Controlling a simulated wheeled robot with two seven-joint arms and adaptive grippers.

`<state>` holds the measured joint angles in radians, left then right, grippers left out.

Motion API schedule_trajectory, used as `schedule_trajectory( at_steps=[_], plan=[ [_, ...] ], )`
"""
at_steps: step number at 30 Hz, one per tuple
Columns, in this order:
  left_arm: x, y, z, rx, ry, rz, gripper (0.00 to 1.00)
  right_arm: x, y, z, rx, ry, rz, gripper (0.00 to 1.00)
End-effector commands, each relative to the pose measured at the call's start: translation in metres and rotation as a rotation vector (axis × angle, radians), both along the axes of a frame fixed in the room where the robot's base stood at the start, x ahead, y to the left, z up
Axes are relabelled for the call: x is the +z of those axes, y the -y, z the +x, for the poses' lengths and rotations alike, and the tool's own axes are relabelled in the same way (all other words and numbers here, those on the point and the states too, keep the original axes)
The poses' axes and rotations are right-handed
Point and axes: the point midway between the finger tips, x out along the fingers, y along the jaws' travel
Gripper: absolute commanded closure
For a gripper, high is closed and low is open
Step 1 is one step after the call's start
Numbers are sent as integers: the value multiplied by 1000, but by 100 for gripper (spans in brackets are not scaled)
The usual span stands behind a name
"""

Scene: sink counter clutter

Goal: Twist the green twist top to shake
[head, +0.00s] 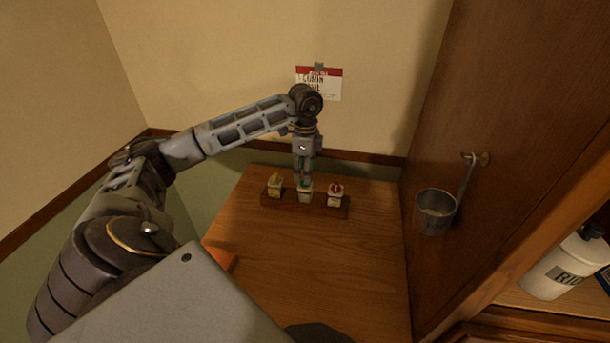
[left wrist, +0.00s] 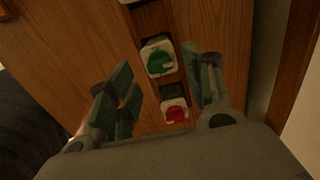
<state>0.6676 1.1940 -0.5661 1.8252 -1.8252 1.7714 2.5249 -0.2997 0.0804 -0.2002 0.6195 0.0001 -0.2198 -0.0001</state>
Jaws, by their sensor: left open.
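The green twist top (left wrist: 160,62) sits on a small pale container, the middle one of three on a dark wooden rack (head: 322,204). In the head view the middle container (head: 305,195) is partly hidden under my left gripper (head: 303,176). My left gripper points down over it. In the left wrist view its open fingers (left wrist: 160,78) stand apart, one on either side of the green top's line. I cannot tell whether they touch it. My right gripper is not in view.
A yellow-topped container (head: 275,187) stands left of the middle one and a red-topped one (head: 335,195) right, both close by. A metal ladle (head: 436,212) hangs on the wooden panel at right. The front tabletop (head: 330,260) is largely clear. A red-and-white sign (head: 319,83) hangs behind.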

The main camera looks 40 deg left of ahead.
Motion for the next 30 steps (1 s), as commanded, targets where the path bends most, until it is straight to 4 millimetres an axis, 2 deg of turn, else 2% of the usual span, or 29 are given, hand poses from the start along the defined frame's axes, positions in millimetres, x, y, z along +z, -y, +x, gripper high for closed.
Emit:
schedule_trajectory(
  at_steps=[9,18,24,30],
  plan=[
    [44,0,1,-1,4,0,49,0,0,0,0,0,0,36],
    [79,0,0,-1,1,0,49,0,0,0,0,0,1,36],
    [91,0,0,0,0,0,49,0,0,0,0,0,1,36],
    [95,0,0,0,0,0,49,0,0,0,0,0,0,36]
  ],
)
